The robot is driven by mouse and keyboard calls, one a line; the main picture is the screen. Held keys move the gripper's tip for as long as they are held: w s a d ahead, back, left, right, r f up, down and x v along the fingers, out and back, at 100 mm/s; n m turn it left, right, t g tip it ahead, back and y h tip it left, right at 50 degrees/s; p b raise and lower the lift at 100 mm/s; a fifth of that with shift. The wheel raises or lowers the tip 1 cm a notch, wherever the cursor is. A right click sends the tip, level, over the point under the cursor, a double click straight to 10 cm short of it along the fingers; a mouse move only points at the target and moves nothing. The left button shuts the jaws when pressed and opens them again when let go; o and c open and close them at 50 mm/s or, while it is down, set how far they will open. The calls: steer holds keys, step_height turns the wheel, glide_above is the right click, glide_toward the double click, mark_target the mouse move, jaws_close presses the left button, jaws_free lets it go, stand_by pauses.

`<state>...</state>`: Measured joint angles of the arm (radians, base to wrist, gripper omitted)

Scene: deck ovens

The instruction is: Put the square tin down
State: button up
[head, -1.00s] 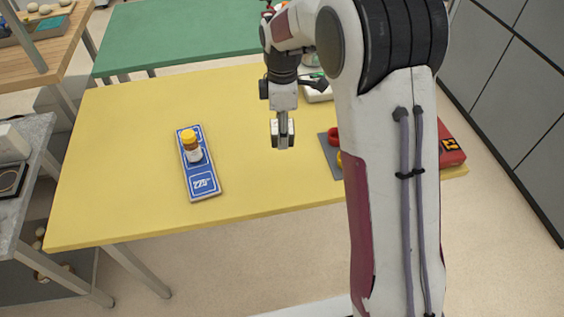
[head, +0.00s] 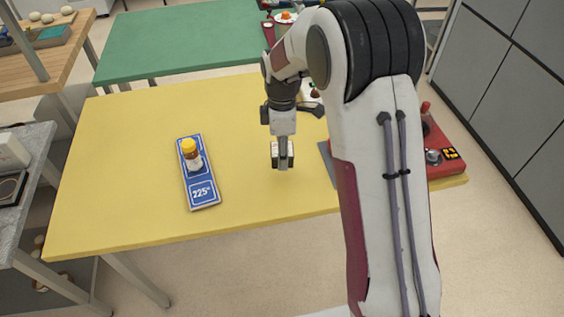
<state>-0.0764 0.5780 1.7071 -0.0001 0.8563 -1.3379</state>
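My gripper (head: 282,160) points down over the middle right of the yellow table (head: 120,170). A small pale, silvery block, which looks like the square tin (head: 275,153), shows on both sides of the near finger. The gripper appears shut on it. The finger hides the tin's middle. The tin is at or just above the tabletop; I cannot tell whether it touches.
A blue board (head: 204,192) marked 225° lies to the left, with a yellow-capped bottle (head: 191,155) on it. A grey mat (head: 326,160) and a red box (head: 447,165) are partly hidden by my arm. The table between board and gripper is clear. A green table (head: 180,45) stands behind.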

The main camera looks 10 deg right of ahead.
mark_target(282, 172)
steer(key=shift+f, duration=2.25)
steer(key=shift+f, duration=0.2)
steer(key=o, duration=1.3)
steer(key=shift+w+a+r, duration=0.1)
steer(key=shift+w+r, duration=0.1)
steer(key=shift+r, duration=1.4)
steer(key=shift+w+a+r, duration=0.1)
steer(key=shift+w+r, duration=0.05)
steer(key=shift+r, duration=2.15)
